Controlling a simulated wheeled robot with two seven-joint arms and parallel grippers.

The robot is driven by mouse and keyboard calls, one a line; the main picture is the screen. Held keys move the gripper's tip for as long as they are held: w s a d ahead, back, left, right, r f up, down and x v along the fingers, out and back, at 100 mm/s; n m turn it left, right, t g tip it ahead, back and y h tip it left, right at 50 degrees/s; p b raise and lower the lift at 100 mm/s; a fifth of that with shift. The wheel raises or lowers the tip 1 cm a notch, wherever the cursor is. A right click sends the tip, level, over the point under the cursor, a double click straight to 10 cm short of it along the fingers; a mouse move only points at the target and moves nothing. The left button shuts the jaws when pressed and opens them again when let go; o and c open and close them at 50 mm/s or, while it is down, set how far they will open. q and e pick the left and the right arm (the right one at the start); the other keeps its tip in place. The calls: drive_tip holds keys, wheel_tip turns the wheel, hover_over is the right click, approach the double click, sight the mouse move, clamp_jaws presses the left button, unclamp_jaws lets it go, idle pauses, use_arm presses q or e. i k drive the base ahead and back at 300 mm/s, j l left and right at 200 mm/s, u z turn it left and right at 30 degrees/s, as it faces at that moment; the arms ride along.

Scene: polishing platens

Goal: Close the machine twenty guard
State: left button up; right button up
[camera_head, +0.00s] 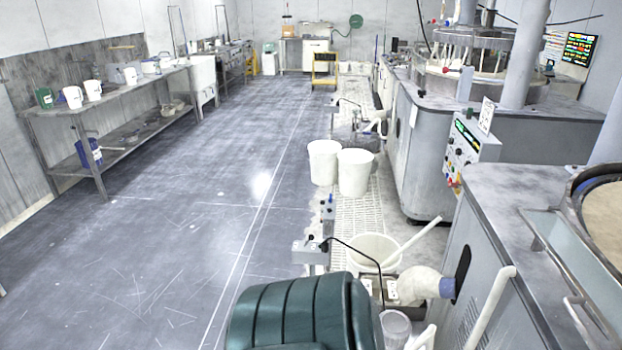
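A polishing machine (500,215) with a grey top stands at the right edge. On it is a pale, see-through panel with metal rails (567,262), which looks like a guard, beside a round platen rim (585,195) cut off by the frame. I cannot tell whether this panel is open or closed. A second machine (428,150) stands farther back with a control box (467,147) on its corner. No number twenty is readable on either. Neither of my grippers is in view.
A dark green ribbed object (300,315) fills the bottom middle. White buckets (356,174) and a bucket with a pipe (374,250) line the machines' front. A steel bench (130,103) runs along the left wall. The grey floor (190,220) between is clear; a yellow cart (325,70) stands far back.

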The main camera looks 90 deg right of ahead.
sight(582, 297)
drive_tip(key=i, duration=0.4)
drive_tip(key=z, duration=4.6)
